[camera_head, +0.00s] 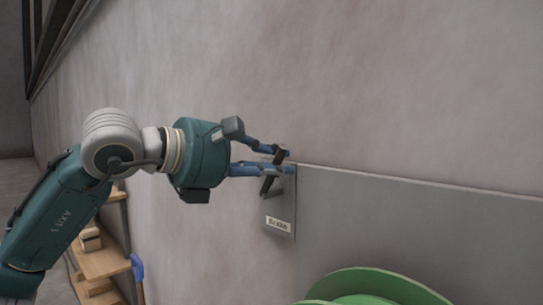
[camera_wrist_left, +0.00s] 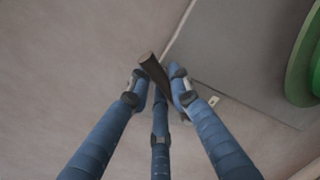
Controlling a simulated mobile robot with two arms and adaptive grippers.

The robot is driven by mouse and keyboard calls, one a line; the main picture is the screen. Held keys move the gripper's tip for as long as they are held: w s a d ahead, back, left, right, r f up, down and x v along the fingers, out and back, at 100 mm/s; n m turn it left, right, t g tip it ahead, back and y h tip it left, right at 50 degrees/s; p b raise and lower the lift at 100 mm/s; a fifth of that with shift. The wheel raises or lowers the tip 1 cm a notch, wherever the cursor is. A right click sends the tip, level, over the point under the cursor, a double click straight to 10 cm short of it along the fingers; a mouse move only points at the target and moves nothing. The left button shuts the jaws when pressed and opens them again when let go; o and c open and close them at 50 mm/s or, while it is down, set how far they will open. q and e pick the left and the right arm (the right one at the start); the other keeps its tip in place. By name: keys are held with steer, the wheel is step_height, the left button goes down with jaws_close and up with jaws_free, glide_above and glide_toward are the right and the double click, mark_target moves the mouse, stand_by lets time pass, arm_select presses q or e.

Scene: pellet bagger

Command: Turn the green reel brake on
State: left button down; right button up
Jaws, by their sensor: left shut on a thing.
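The brake's dark lever (camera_wrist_left: 154,71) sits between the fingertips of my left gripper (camera_wrist_left: 157,88) in the left wrist view, and the fingers are shut on it. In the head view my left gripper (camera_head: 279,166) reaches in from the left to the upper left corner of a grey panel (camera_head: 420,215). A white label reading "Brake" (camera_head: 278,224) is on a plate below the fingers. The green reel (camera_head: 385,288) shows at the bottom of the head view and at the right of the left wrist view (camera_wrist_left: 303,60). The lever's base is partly hidden by the fingers. My right gripper is not in view.
A bare wall (camera_head: 330,80) stands behind the panel. Wooden shelves (camera_head: 103,262) stand at the lower left, under my left arm, with a blue-handled tool (camera_head: 138,270) beside them. The space above the panel is clear.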

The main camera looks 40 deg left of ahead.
arm_select(q)
steer(key=shift+d+f, duration=0.1)
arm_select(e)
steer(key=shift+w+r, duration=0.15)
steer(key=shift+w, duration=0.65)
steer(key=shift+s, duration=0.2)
arm_select(q)
steer(key=c, duration=1.6)
jaws_free()
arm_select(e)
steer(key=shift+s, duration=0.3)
arm_select(q)
steer(key=shift+s+a, duration=0.2)
steer(key=shift+s, duration=0.2)
steer(key=v, duration=1.1)
steer(key=shift+d, duration=0.1)
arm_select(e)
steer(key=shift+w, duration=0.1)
